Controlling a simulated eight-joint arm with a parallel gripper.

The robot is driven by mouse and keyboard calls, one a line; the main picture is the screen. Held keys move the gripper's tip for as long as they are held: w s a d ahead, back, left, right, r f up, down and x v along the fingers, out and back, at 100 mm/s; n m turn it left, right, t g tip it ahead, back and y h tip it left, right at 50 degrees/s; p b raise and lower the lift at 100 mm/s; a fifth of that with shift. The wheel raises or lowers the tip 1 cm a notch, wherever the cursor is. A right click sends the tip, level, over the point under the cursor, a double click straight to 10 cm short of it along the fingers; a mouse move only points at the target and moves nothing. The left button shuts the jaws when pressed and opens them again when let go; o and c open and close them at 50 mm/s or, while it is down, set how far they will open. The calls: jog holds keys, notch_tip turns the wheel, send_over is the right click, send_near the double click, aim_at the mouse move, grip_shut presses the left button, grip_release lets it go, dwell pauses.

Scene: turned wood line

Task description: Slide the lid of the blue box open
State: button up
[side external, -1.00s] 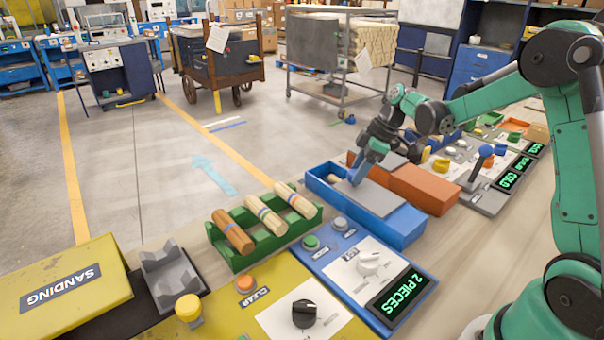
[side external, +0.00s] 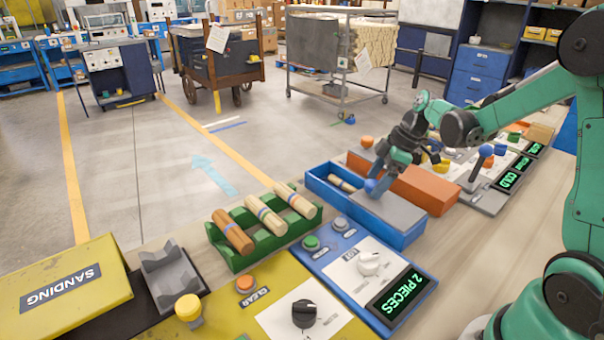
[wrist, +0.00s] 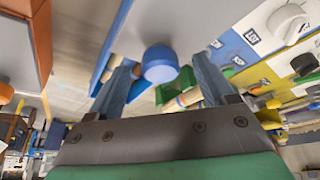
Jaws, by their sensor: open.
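The blue box (side external: 410,238) lies on the bench with its grey lid (side external: 392,210) over the right part. The left part is uncovered, and a pale turned wooden piece (side external: 343,184) shows inside. A round blue knob (side external: 371,186) stands on the lid near its left end; it also shows in the wrist view (wrist: 159,66). My gripper (wrist: 163,82) is open, with one finger on each side of the knob and gaps between. In the side view my gripper (side external: 377,187) is at the knob and partly hides it.
An orange-red box (side external: 425,190) stands close behind the blue box. A green rack (side external: 265,240) with several wooden pieces is to the left. A blue panel (side external: 330,270) with buttons and a dial is in front. A control panel with a lever (side external: 475,170) is at the right.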

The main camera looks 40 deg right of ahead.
aim_at(386, 196)
jog(key=shift+v, duration=2.8)
jog(key=s+a+r+m+t+h, duration=0.1)
jog(key=s+a+m+t, duration=0.1)
jog(key=a+m, duration=0.2)
jog(key=s+a+m+t+h, duration=0.2)
jog(key=a+m, duration=0.3)
jog(key=a, duration=0.5)
jog(key=shift+s+r, duration=0.4)
jog(key=shift+s, duration=0.35)
